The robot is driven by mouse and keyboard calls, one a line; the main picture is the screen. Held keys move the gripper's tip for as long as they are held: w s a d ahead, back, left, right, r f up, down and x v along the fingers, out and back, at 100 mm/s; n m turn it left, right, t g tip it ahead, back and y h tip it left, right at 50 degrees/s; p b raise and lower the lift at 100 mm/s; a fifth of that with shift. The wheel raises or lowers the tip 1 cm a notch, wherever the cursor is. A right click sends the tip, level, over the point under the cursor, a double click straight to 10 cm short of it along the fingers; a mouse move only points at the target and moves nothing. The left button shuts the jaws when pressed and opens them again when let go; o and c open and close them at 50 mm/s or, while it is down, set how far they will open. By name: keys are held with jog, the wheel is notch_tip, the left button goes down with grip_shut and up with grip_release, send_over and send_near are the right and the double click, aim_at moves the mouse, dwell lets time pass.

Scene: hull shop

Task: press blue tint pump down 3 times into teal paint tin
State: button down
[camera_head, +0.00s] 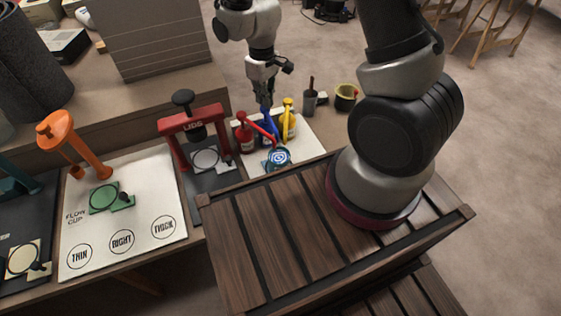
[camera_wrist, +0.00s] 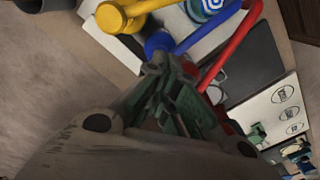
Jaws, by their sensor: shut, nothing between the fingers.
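The blue tint pump (camera_head: 268,127) stands between a red pump (camera_head: 246,133) and a yellow pump (camera_head: 288,118) on a white mat. My gripper (camera_head: 265,101) is shut and empty, pointing down right at the top of the blue pump. In the wrist view my gripper's fingertips (camera_wrist: 160,66) meet the blue pump's head (camera_wrist: 160,41); whether they touch cannot be told. The teal paint tin (camera_head: 278,158) stands in front of the pumps with a blue-and-white swirl on its top; its edge also shows in the wrist view (camera_wrist: 205,8).
The red spout (camera_head: 262,127) reaches across close to the blue pump. A grey cup with a brush (camera_head: 310,102) and a yellow pot (camera_head: 346,97) stand to the right. A red lid press (camera_head: 192,135) stands left. A slatted wooden top (camera_head: 285,235) lies in front.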

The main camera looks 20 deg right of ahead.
jog(key=shift+f, duration=1.2)
jog(key=shift+r, duration=1.7)
jog(key=shift+f, duration=0.15)
